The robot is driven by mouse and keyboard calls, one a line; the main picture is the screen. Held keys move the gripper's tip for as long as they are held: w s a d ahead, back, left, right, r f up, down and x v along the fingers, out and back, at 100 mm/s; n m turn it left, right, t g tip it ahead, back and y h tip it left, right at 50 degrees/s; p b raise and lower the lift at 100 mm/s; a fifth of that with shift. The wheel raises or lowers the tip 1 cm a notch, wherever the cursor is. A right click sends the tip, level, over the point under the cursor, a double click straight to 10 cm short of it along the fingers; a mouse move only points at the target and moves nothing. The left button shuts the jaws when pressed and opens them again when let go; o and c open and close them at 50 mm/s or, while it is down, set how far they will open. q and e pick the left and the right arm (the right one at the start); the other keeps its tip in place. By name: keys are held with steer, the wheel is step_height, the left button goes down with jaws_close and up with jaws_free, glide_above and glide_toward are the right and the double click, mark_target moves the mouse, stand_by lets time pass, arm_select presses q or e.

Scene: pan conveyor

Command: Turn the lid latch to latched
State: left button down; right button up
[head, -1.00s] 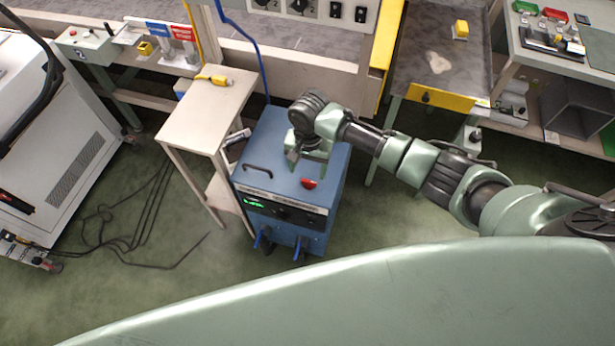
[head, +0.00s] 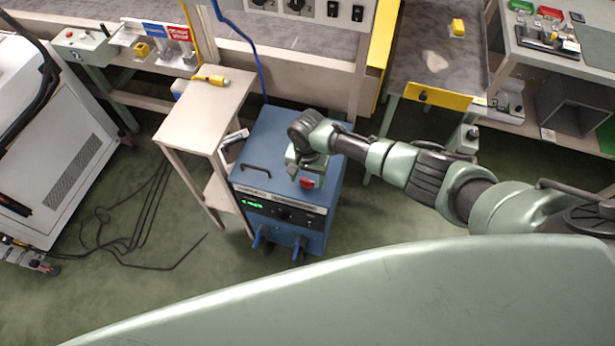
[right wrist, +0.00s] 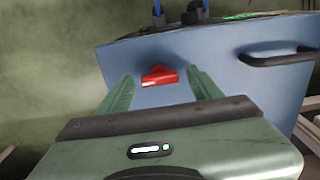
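The lid latch is a small red knob (head: 307,183) on top of a blue cabinet (head: 272,150), near its front edge. In the right wrist view the red latch (right wrist: 158,75) lies between the two green fingers of my right gripper (right wrist: 159,74), with a visible gap on each side. My right gripper (head: 298,173) is open and points down over the cabinet top, right by the latch. I cannot tell how far its fingertips are above the lid. My left gripper is not in view.
A black handle (head: 256,170) stands on the cabinet top, left of the latch. A beige side table (head: 205,115) with a yellow device (head: 211,80) is close on the left. A blue cable (head: 250,50) runs behind the cabinet.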

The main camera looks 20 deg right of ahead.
steer(key=c, duration=1.3)
steer(key=shift+o, duration=0.2)
steer(key=shift+n, duration=0.3)
steer(key=n+p, duration=0.1)
steer(key=n, duration=0.1)
steer(key=shift+n, duration=0.4)
steer(key=n, duration=0.5)
steer(key=shift+n+p, duration=0.3)
steer(key=shift+p, duration=0.05)
steer(key=n, duration=0.8)
steer(key=shift+n, duration=0.6)
